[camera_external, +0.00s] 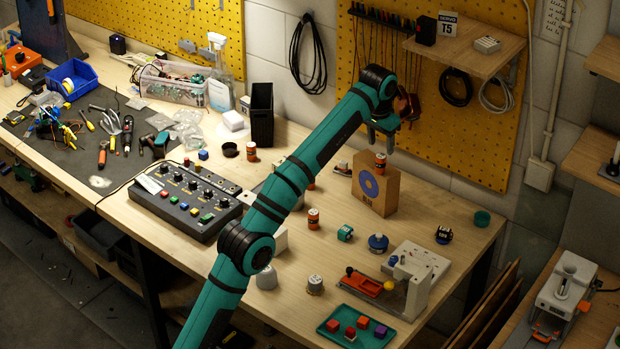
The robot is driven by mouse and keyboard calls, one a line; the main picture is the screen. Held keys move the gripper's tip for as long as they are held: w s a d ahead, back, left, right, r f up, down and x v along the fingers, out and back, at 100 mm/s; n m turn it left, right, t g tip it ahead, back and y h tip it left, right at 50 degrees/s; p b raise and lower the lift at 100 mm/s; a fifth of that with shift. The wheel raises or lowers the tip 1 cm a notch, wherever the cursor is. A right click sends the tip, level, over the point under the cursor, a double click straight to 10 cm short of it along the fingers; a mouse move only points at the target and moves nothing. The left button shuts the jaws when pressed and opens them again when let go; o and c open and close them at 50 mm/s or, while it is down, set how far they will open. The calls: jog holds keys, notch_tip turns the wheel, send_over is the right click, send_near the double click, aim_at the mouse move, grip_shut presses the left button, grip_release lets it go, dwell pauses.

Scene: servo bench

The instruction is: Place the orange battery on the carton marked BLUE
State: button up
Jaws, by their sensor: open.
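A brown carton (391,192) with a blue disc on its front stands on the right half of the bench, near the back. A small orange-red cylinder with dark bands, which looks like the orange battery (380,163), stands upright on the carton's top. My gripper (381,146) is open and points down just above the cylinder, apart from it as far as I can tell. Similar orange cylinders stand on the bench: one left of the carton (313,218) and one farther back left (251,151). Another is partly hidden behind my arm.
A teal tray of coloured cubes (335,338) and a grey-white fixture (420,275) are at the front right. A control box with knobs (185,200) is left of my arm. A wooden shelf (465,48) juts out above, right of my gripper.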

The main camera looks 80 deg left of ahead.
jog(key=s+d+r+m+t+y, duration=0.15)
jog(key=d+r, duration=0.25)
jog(key=d, duration=0.5)
jog(key=d+r+m+t, duration=0.1)
jog(key=d+r+t, duration=0.1)
jog(key=d+r, duration=0.5)
jog(key=s+d+t, duration=0.1)
jog(key=s+d, duration=0.2)
jog(key=d, duration=0.3)
jog(key=s+d+m+t, duration=0.1)
jog(key=s+d+t, duration=0.15)
jog(key=d, duration=0.35)
jog(key=s+d+t, duration=0.1)
jog(key=s+d, duration=0.3)
jog(key=d, duration=0.2)
jog(key=s+d+f+m+t, duration=0.2)
jog(key=s+d+f+t, duration=0.25)
jog(key=s+d, duration=0.85)
jog(key=s+d+f+m+t+h, duration=0.2)
jog(key=s+d+f, duration=0.5)
jog(key=s+f, duration=0.4)
jog(key=s+t, duration=0.1)
jog(key=s, duration=0.2)
jog(key=shift+s+t, duration=0.25)
jog(key=shift+t, duration=0.1)
jog(key=shift+o, duration=0.4)
jog(key=shift+d, duration=0.1)
